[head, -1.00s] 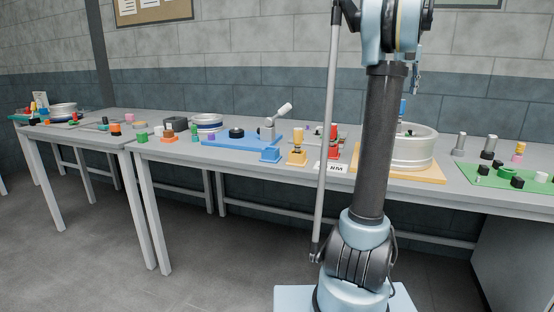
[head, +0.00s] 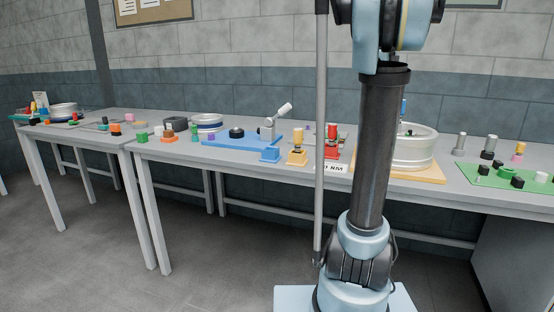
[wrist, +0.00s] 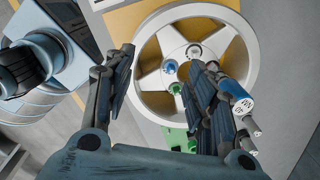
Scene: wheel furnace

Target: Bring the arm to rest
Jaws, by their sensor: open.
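My arm (head: 382,150) stands upright in the head view, with its upper joint cut off by the top edge. My gripper (wrist: 161,75) shows in the wrist view, its two fingers spread apart with nothing seen between them. It is above a light spoked wheel (wrist: 150,83) with a blue piece (wrist: 170,67) near its hub. The right finger hides part of the wheel. A grey cylinder with a blue end, marked 40 NM (wrist: 237,104), shows just beyond the right finger. I cannot tell whether they touch. The wheel also shows in the head view (head: 415,152), partly behind my arm.
The wheel lies on a yellow-tan board (head: 430,176) on a long grey bench (head: 215,158). Left of it stand a blue fixture (head: 240,142), a yellow stand (head: 297,157) and a red stand (head: 332,150). A green tray (head: 495,177) with small parts lies right. Floor in front is open.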

